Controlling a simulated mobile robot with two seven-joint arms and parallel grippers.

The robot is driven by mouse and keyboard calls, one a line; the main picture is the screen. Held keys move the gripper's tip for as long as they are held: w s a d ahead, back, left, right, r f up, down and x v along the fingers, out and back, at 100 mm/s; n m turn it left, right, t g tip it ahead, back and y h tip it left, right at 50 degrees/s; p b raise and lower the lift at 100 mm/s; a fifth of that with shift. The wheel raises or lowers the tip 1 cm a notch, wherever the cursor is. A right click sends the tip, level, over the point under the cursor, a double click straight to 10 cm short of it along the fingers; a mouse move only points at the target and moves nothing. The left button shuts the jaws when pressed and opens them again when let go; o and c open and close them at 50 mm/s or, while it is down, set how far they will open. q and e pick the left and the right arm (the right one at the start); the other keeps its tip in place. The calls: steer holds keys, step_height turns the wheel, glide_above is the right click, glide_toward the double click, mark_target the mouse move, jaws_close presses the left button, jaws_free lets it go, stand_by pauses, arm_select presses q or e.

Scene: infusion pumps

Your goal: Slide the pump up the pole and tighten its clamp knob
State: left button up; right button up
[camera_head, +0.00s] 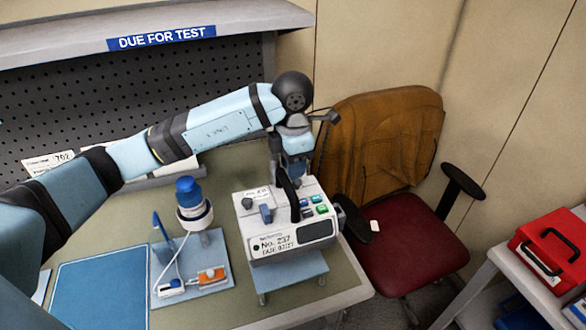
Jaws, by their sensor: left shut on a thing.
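The pump (285,222) is a white box with a dark handle on top, coloured buttons and a front label reading "No. 237". It sits over a small light-blue stand (290,275) near the table's right front corner. My left gripper (291,177) comes down from above and is shut on the pump's dark handle; the fingertips are partly hidden. I cannot make out a pole or a clamp knob for certain. My right gripper is out of view.
A blue-topped device (190,200) and a cabled unit stand on a blue-grey plate left of the pump. A blue mat (100,287) lies further left. A chair (405,245) stands right of the table. A red case (553,250) sits on a cart at far right.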

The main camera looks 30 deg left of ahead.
arm_select(q)
steer(key=o, duration=0.7)
steer(key=shift+c, duration=0.2)
step_height(320, 180, up, 14)
steer(key=shift+b, duration=0.45)
steer(key=shift+f, duration=0.1)
